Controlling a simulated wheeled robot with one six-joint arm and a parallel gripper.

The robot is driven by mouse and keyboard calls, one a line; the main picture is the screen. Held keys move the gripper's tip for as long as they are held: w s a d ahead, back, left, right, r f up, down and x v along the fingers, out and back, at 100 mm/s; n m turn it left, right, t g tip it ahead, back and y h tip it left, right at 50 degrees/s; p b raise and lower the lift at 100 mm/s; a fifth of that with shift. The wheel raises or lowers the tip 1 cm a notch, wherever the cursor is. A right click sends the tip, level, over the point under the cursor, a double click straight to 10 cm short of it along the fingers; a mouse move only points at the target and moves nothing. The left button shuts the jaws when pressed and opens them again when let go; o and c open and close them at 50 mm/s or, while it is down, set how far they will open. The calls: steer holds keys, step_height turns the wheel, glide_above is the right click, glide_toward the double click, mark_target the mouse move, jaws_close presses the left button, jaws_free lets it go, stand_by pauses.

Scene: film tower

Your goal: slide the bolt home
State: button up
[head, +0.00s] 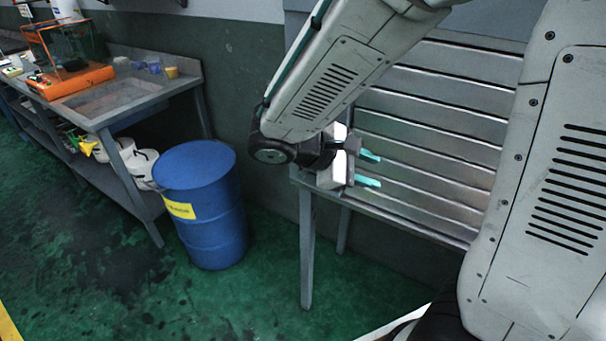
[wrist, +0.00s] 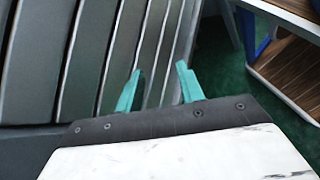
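I cannot make out a bolt in either view. My gripper (head: 374,169) is in front of a grey slatted metal panel (head: 430,122). Its two teal fingers are spread apart with nothing between them. The wrist view also shows the gripper (wrist: 158,70) open and empty, with the slatted panel (wrist: 75,60) filling the left and middle. My arm hides part of the panel and what lies behind it in the head view.
A blue drum (head: 205,215) stands on the green floor left of the slatted panel's legs. Further left is a metal workbench (head: 190,78) with an orange-framed box (head: 75,82) on it. Floor in front is clear.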

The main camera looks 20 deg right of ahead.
steer(key=w+a+f+n+t+h, duration=0.4)
steer(key=w+a+f+n+t, duration=0.15)
steer(key=w, duration=0.25)
steer(key=n+t+y, duration=0.1)
steer(key=n+t, duration=0.5)
steer(key=n, duration=0.2)
glide_toward(303, 171)
steer(key=shift+w+d+f, duration=0.2)
steer(key=shift+w+d, duration=0.05)
steer(key=shift+d, duration=0.25)
steer(key=shift+w+d+f, duration=0.2)
steer(key=shift+d, duration=0.3)
steer(key=shift+t, duration=0.25)
steer(key=x, duration=0.7)
steer(key=shift+w+d+f, duration=0.15)
steer(key=shift+w, duration=0.2)
jaws_close()
